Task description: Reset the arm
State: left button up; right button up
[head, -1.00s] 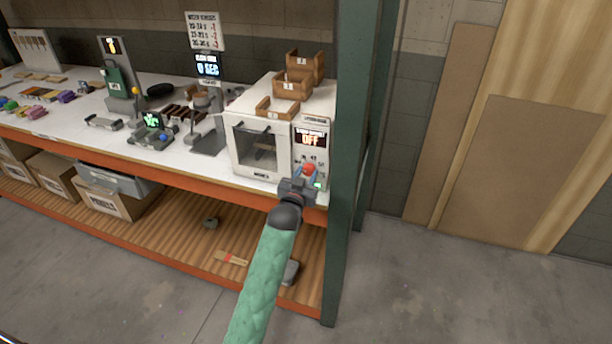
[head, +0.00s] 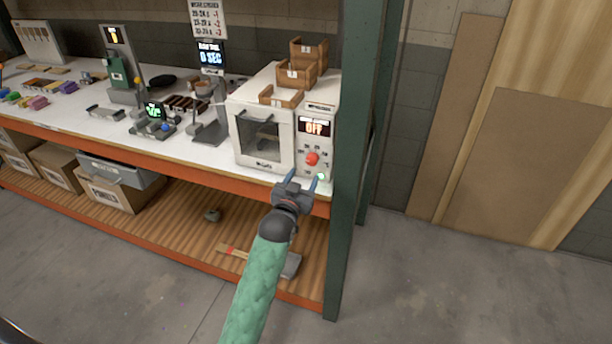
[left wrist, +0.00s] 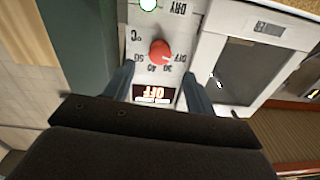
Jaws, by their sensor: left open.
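My left arm comes up from the bottom of the head view in a green sleeve. My left gripper (head: 304,179) is open and empty, just in front of the lower part of the white oven's control panel. The white oven (head: 244,158) stands at the right end of the bench with its door shut. Its red knob (head: 312,159) is just above my fingertips, and its display (head: 314,127) reads OFF. In the left wrist view the red knob (left wrist: 160,52) shows beyond and between my open fingers (left wrist: 157,82), apart from them. My right gripper is not in view.
A green rack post (head: 362,170) stands close to the right of the oven. Wooden trays (head: 282,96) sit on top of the oven. Scales and small tools stand along the white bench (head: 95,122). Boxes (head: 118,190) fill the lower shelf's left. The floor at right is clear.

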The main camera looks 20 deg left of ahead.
pick_arm(q)
jog(key=shift+s, duration=0.6)
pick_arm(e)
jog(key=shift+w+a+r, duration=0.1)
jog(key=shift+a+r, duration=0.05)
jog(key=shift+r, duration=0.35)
pick_arm(q)
notch_tip(320, 180, down, 19)
jog(key=d+g, duration=0.2)
jog(key=g, duration=0.4)
jog(key=s+d+f+g, duration=0.1)
jog(key=s+f+g, duration=0.1)
jog(key=s+f, duration=0.5)
jog(key=s+d+f+g, duration=0.1)
jog(key=s+f+g, duration=0.15)
jog(key=f, duration=0.85)
jog(key=s+d+f+g, duration=0.1)
jog(key=s+f+g, duration=0.1)
jog(key=s+f, duration=0.55)
jog(key=s+f+g, duration=0.1)
jog(key=s+f, duration=0.4)
jog(key=s, duration=0.4)
jog(key=s+f+g, duration=0.1)
jog(key=s+f, duration=0.5)
jog(key=s, duration=0.3)
jog(key=s+f+m+g, duration=0.1)
jog(key=s+f+g, duration=0.1)
jog(key=s+f, duration=0.4)
jog(key=s, duration=0.3)
jog(key=shift+a+f, duration=0.15)
